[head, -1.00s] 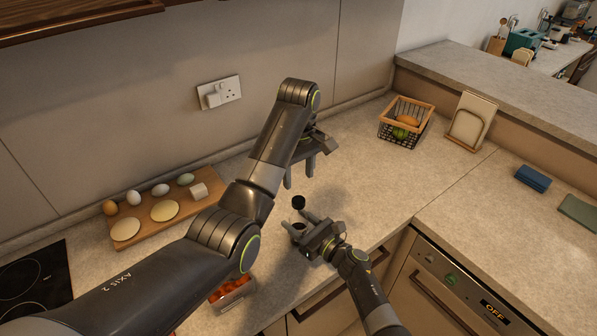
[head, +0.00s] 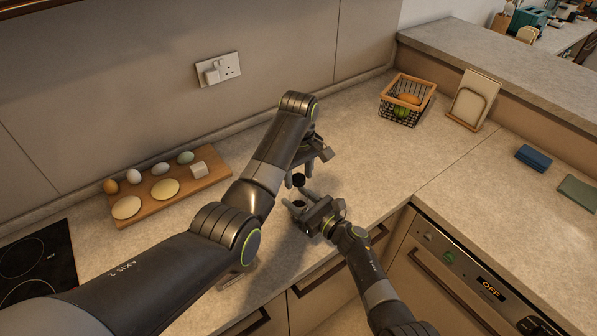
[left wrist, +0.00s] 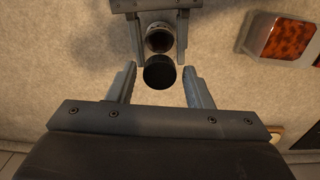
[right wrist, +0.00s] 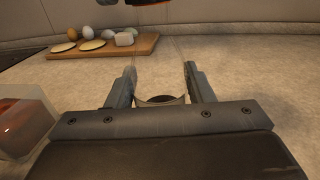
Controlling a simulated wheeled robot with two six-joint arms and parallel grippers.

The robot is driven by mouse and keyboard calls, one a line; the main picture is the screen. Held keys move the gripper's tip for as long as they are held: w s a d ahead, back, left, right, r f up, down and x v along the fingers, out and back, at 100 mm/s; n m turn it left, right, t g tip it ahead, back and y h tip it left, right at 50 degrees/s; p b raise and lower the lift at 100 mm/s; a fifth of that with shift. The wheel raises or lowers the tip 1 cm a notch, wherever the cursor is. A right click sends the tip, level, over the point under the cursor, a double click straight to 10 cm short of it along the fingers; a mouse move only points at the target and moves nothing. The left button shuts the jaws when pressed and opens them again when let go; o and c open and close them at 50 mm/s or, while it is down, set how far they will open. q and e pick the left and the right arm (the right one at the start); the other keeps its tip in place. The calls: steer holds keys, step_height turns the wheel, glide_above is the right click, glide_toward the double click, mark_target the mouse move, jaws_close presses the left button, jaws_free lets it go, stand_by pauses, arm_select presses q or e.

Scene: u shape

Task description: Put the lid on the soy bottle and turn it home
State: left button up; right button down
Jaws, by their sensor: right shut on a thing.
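A round black lid (head: 299,180) is just beyond the soy bottle's mouth (head: 299,204) in the head view. In the left wrist view the lid (left wrist: 160,76) lies between the spread fingers of my left gripper (left wrist: 160,84), with a gap on each side. My left gripper (head: 298,178) points down in the head view. My right gripper (head: 303,203) is shut on the bottle, whose open, uncapped mouth also shows in the left wrist view (left wrist: 160,38). In the right wrist view the bottle's rim (right wrist: 160,99) shows between the fingers; its lower body is hidden.
A wooden board (head: 150,205) with eggs and round pieces lies at the left, beside a black hob (head: 38,262). A clear tub of orange-red food (left wrist: 282,38) is near the bottle. A wire basket (head: 407,98) stands at the back right.

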arm_select(q)
steer(key=c, duration=0.9)
steer(key=m, duration=0.4)
steer(key=shift+m, duration=0.3)
steer(key=m, duration=0.4)
steer(key=shift+m, duration=0.3)
steer(key=m, duration=0.4)
steer(key=shift+m, duration=0.3)
steer(key=m, duration=0.5)
steer(key=shift+f, duration=0.1)
steer(key=o, duration=1.2)
step_height(320, 180, up, 8)
steer(key=shift+f, duration=0.25)
